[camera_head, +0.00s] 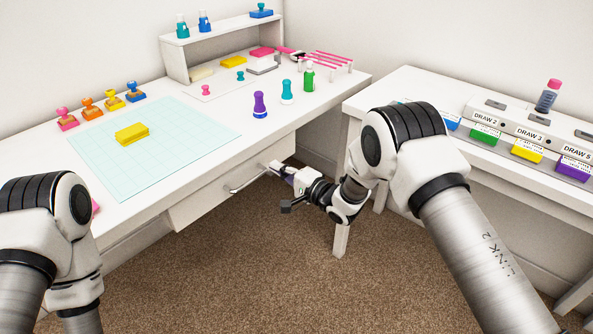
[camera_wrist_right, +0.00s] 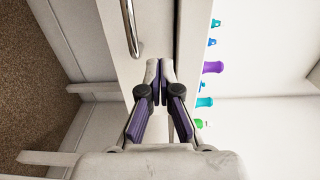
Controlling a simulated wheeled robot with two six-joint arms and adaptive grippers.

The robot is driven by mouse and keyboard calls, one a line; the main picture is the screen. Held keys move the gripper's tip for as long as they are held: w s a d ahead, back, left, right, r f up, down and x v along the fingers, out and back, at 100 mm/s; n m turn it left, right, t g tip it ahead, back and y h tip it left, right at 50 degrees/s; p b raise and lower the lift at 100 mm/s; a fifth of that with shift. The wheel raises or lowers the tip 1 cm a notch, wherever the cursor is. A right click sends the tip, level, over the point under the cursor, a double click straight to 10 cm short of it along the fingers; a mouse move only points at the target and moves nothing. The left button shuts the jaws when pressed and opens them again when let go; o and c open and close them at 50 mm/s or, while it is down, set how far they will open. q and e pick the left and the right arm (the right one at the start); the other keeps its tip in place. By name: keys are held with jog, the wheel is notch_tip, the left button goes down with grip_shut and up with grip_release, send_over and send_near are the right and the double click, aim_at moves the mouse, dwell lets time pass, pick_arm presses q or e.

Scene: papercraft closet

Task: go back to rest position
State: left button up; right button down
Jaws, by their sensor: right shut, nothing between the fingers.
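My right gripper (camera_head: 273,166) is beside the right end of the metal drawer handle (camera_head: 245,182), under the white desk. In the right wrist view its fingertips (camera_wrist_right: 160,75) are together with nothing between them. The handle (camera_wrist_right: 131,28) shows there just beyond and left of the tips, and I see no grip on it. The drawer front (camera_head: 205,203) is white; I cannot tell whether it is fully closed. My left arm comes in at the lower left, and its gripper is out of the picture.
The desk holds a cyan mat (camera_head: 165,160) with a yellow block (camera_head: 132,133), several stamps, and purple (camera_head: 260,106), teal (camera_head: 287,93) and green (camera_head: 309,77) bottles. Carpet (camera_head: 260,275) is clear.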

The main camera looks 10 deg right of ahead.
jog(key=v, duration=0.9)
jog(key=s+d+f+n+g+h, duration=0.1)
jog(key=s+d+f+g+h, duration=0.3)
jog(key=s+f, duration=0.8)
jog(key=s+d+f+n+g+h, duration=0.1)
jog(key=s+d+f+g+h, duration=0.3)
jog(key=s+f, duration=0.85)
jog(key=s+d+r+n+g+h, duration=0.1)
jog(key=s+n+g+h, duration=0.15)
jog(key=s, duration=0.55)
jog(key=s+d+r+n+g+h, duration=0.15)
jog(key=s+n+g, duration=0.25)
jog(key=s, duration=0.4)
notch_tip(320, 180, up, 17)
jog(key=n+y+p, duration=0.1)
jog(key=p, duration=1.8)
jog(key=shift+w+d+r+n, duration=0.15)
jog(key=shift+n, duration=0.1)
